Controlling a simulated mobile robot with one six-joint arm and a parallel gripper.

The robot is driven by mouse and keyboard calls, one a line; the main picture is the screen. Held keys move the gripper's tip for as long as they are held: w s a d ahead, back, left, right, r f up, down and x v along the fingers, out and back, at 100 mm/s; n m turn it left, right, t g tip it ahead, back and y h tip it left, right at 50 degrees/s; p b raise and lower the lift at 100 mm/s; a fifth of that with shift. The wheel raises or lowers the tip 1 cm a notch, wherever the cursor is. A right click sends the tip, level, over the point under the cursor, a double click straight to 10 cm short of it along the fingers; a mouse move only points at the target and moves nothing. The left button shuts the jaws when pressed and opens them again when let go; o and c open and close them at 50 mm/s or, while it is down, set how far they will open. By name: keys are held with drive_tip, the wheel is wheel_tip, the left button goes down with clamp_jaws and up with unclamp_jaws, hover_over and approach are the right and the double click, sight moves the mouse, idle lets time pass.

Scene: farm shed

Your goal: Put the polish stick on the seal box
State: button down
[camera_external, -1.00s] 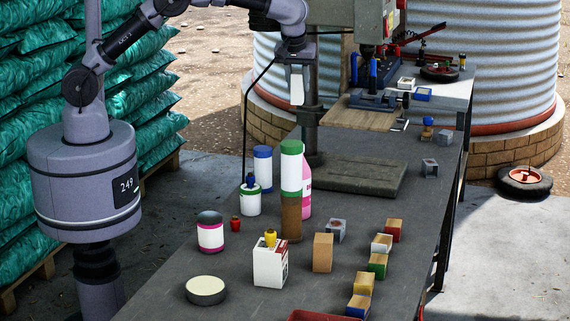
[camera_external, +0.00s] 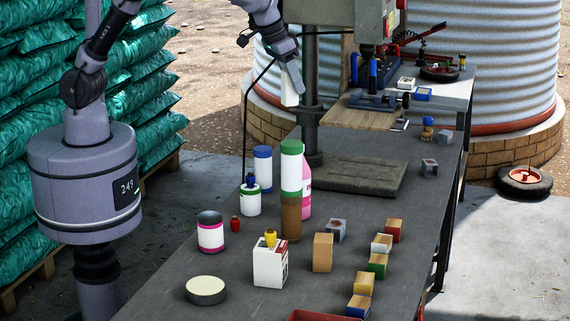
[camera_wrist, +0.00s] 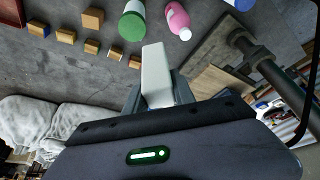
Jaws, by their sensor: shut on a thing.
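My gripper (camera_external: 290,80) is shut on a pale white bar, which looks like the polish stick (camera_wrist: 156,74). In the external view the bar (camera_external: 288,94) hangs high above the bench, beside the drill press column. In the wrist view it sticks out from between the fingers (camera_wrist: 157,95). A white carton with red and dark print (camera_external: 270,266) stands upright near the front of the bench, with a small yellow-topped item (camera_external: 270,237) on it. It may be the seal box, but its label is too small to read. My gripper is well above and behind it.
Cans and several small painted blocks stand around the carton. The drill press column (camera_external: 312,115) is close to my gripper.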

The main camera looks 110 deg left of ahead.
drive_tip(key=s+d+m+t+h, duration=0.1)
drive_tip(key=s+d+m+h, duration=0.15)
drive_tip(key=d+m, duration=0.95)
drive_tip(key=n+b, duration=0.3)
drive_tip(key=n, duration=0.1)
hover_over(328, 238)
drive_tip(key=shift+h, duration=0.25)
wheel_tip(328, 238, down, 24)
drive_tip(key=shift+s+r, duration=0.1)
drive_tip(key=shift+f, duration=0.35)
wheel_tip(328, 238, down, 3)
drive_tip(key=shift+b, duration=1)
drive_tip(key=shift+r, duration=0.2)
drive_tip(key=c, duration=1.5)
unclamp_jaws()
drive_tip(key=shift+f, duration=0.2)
drive_tip(key=o, duration=0.4)
drive_tip(key=shift+o, duration=0.2)
